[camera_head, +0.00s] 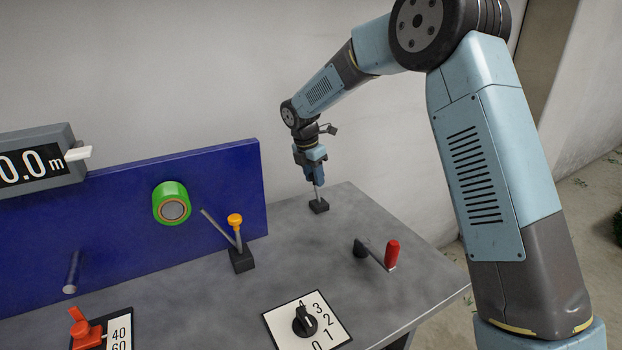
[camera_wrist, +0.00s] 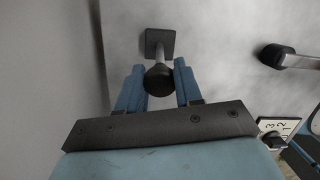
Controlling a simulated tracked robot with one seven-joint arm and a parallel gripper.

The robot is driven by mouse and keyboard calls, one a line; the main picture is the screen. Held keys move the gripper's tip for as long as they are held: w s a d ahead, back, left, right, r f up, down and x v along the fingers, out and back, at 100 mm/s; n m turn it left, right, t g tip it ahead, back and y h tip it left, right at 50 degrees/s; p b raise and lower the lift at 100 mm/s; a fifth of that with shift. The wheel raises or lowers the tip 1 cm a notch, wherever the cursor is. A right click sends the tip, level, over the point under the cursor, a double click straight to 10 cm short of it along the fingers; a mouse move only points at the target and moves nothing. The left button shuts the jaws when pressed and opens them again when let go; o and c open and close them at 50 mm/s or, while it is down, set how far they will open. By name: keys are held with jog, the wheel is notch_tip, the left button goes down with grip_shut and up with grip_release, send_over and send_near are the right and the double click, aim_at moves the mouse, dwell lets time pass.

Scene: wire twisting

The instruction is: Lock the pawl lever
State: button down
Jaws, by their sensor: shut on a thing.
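A short lever with a black knob (camera_wrist: 159,79) rises from a small dark square base (camera_head: 319,206) at the far right of the grey table. My gripper (camera_head: 316,179) points down over this lever, its two blue fingers on either side of the knob and shut on it. In the wrist view the grey stem (camera_wrist: 160,52) runs from the knob to the square base (camera_wrist: 158,39). In the head view my fingers hide the knob, and the stem looks nearly upright. No label shows whether this is the pawl lever.
A lever with an orange knob (camera_head: 235,220) stands left of my gripper, beside a thin grey rod. A red-handled crank (camera_head: 392,254) is nearer to the front right. A numbered dial (camera_head: 304,320), a red switch (camera_head: 85,330), and a blue panel (camera_head: 110,225) with green tape (camera_head: 171,190) also show.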

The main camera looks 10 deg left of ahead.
jog(key=w+d+g+y, duration=0.4)
jog(key=d+y, duration=0.1)
jog(key=shift+w+f+y, duration=0.2)
jog(key=shift+f+y, duration=0.05)
jog(key=shift+y, duration=0.05)
dwell(0.4)
jog(key=shift+d, duration=0.2)
jog(key=c, duration=1)
grip_release()
jog(key=shift+w+f, duration=0.1)
jog(key=shift+f, duration=0.05)
jog(key=shift+c, duration=0.2)
jog(key=shift+o, duration=1.4)
jog(key=v, duration=1.3)
jog(key=shift+w+d, duration=0.15)
jog(key=shift+d, duration=0.15)
